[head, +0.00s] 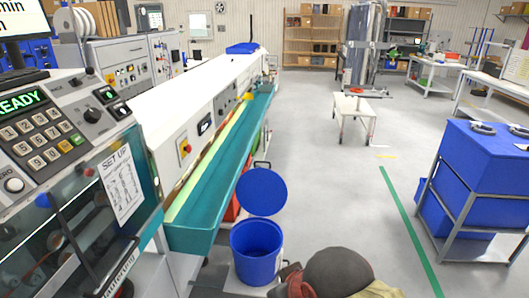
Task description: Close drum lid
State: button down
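The blue drum (257,265) stands on the floor at bottom centre, beside the front end of the long teal-edged machine. Its open top faces up and its inside shows. The round blue lid (261,192) stands raised at the far side of the drum's rim, with its flat face toward me. A hinge between lid and rim is too small to make out. Dark rounded parts at the bottom edge, right of the drum, look like my arm. No gripper fingers can be made out.
A control panel (45,135) and the long machine (215,205) fill the left side. A metal rack with blue bins (470,185) stands at right. A small white table (353,105) stands farther back.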

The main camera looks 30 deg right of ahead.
aim_at(260, 191)
jog(key=i+l, duration=0.1)
jog(key=l, duration=0.25)
jog(key=i+l, duration=0.15)
jog(key=l, duration=0.25)
jog(key=i+l, duration=0.1)
jog(key=l, duration=0.25)
jog(key=i+l, duration=0.1)
jog(key=l, duration=0.25)
jog(key=i+l, duration=0.1)
jog(key=l, duration=0.25)
jog(key=i+l, duration=0.15)
jog(key=l, duration=0.25)
jog(key=i+l, duration=0.75)
jog(key=i+j, duration=0.4)
jog(key=i, duration=0.15)
